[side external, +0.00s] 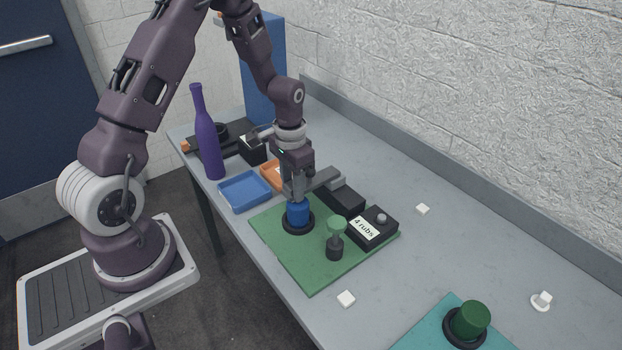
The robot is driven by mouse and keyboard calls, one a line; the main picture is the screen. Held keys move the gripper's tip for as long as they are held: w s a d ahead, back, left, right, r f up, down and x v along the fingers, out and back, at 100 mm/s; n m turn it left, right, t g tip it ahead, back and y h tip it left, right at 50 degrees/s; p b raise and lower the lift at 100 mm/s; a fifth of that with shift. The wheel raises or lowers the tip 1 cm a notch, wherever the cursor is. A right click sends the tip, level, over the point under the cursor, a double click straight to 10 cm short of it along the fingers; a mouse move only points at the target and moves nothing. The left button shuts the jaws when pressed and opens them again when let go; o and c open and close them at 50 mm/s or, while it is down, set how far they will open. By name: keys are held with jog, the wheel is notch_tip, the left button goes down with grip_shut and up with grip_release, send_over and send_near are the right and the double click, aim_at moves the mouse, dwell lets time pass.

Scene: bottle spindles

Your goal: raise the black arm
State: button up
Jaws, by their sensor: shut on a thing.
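A dark arm (326,180) reaches left from a black block (346,200) on the green board (281,254). It runs over to the top of a blue cylinder (298,213), which stands in a black ring on the board. My gripper (294,194) points down just above the blue cylinder and is shut at the left end of the dark arm. The fingers partly hide that end, and the exact contact is too small to see. I cannot tell whether the arm touches the cylinder.
A green-topped knob (336,234) and a black box labelled "4 rubs" (372,227) share the board. A purple bottle (208,138), blue tray (244,191) and orange tray (272,174) stand behind. A green cylinder (470,319) stands front right. White pieces lie about; the right tabletop is mostly clear.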

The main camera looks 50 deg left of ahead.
dwell(0.4)
jog(key=shift+w+r, duration=0.25)
jog(key=shift+r, duration=0.5)
jog(key=shift+w+r, duration=0.2)
jog(key=shift+r, duration=0.5)
jog(key=shift+w+r, duration=0.35)
jog(key=shift+r, duration=0.3)
jog(key=shift+w+r, duration=0.3)
jog(key=shift+r, duration=0.3)
jog(key=shift+w+r, duration=0.9)
jog(key=shift+r, duration=0.2)
